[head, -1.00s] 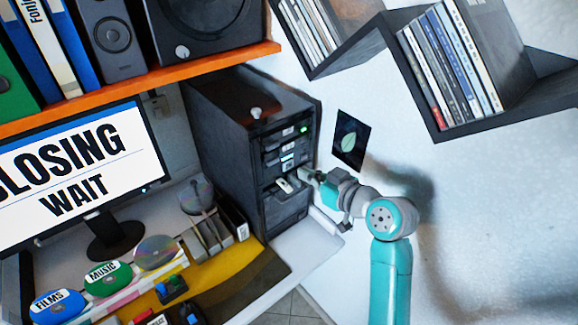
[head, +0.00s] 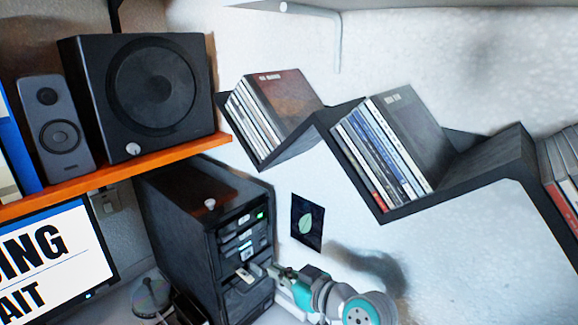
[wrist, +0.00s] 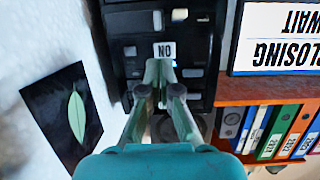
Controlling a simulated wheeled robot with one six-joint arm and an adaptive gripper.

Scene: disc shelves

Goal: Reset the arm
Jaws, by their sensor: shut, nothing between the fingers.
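My gripper (wrist: 158,75) is shut and empty in the wrist view, its two fingertips together in front of the black computer tower (wrist: 118,55). In the head view my gripper (head: 272,271) is at the lower middle, just right of the front of the tower (head: 175,235). Whether the fingertips touch the tower front I cannot tell. The arm reaches in from the lower right, and its lower part is out of the picture. The monitor (head: 65,262) shows part of its text at the left; in the wrist view the monitor (wrist: 285,35) reads "CLOSING WAIT" upside down.
An orange shelf (head: 120,173) with a speaker (head: 150,95) hangs above the tower. A dark zigzag shelf (head: 480,185) with disc cases crosses the wall at the upper right. A leaf picture (head: 307,222) hangs close to the gripper.

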